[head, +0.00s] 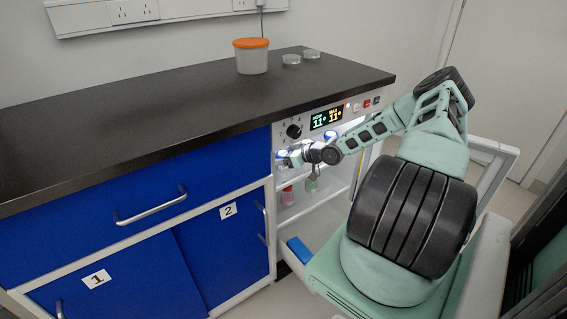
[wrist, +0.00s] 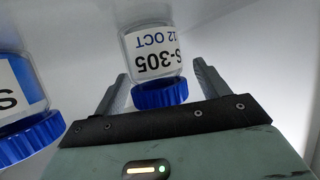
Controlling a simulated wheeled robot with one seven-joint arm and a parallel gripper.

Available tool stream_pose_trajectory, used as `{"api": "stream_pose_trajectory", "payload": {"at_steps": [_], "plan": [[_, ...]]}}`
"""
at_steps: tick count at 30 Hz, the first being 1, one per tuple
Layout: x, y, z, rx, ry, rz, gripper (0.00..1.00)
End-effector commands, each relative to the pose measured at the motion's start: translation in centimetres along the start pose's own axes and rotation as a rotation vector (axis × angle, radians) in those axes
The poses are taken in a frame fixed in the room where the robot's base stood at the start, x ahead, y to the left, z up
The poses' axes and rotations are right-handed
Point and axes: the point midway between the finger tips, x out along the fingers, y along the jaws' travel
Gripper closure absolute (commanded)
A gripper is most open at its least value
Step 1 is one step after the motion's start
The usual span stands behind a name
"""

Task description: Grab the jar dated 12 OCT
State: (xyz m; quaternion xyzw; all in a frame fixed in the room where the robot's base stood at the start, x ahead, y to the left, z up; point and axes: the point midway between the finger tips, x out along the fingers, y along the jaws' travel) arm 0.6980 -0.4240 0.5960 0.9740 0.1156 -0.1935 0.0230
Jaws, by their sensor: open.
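The jar dated 12 OCT (wrist: 151,46) is clear with a blue lid, and its white label also reads S-305. It appears upside down in the wrist view, between my two fingers. My gripper (wrist: 160,69) is open, with one finger on each side of this jar and visible gaps at both sides. In the head view my gripper (head: 292,157) reaches into the lit cabinet at its upper level, and the jar there cannot be made out clearly. A second blue-lidded jar (wrist: 26,97) stands left of my gripper in the wrist view, its label partly cut off.
The open cabinet (head: 338,180) has a lower level with a pink-filled container (head: 287,196) and a greenish one (head: 311,185). An orange-lidded tub (head: 251,58) and two clear dishes stand on the dark counter (head: 150,115). The cabinet door (head: 492,165) stands open at right.

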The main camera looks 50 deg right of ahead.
Motion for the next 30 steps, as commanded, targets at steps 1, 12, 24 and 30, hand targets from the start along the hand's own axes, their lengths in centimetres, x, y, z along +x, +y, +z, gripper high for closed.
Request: {"api": "stream_pose_trajectory", "payload": {"at_steps": [1, 12, 24, 30], "plan": [[0.4, 0.0, 0.1, 0.001, 0.0, 0.0, 0.26], [0.7, 0.1, 0.0, 0.0, 0.0, 0.001, 0.51], [0.7, 0.1, -0.1, 0.0, 0.0, 0.001, 0.76], [0.2, 0.0, -1.1, -0.001, -0.002, 0.0, 0.76]]}}
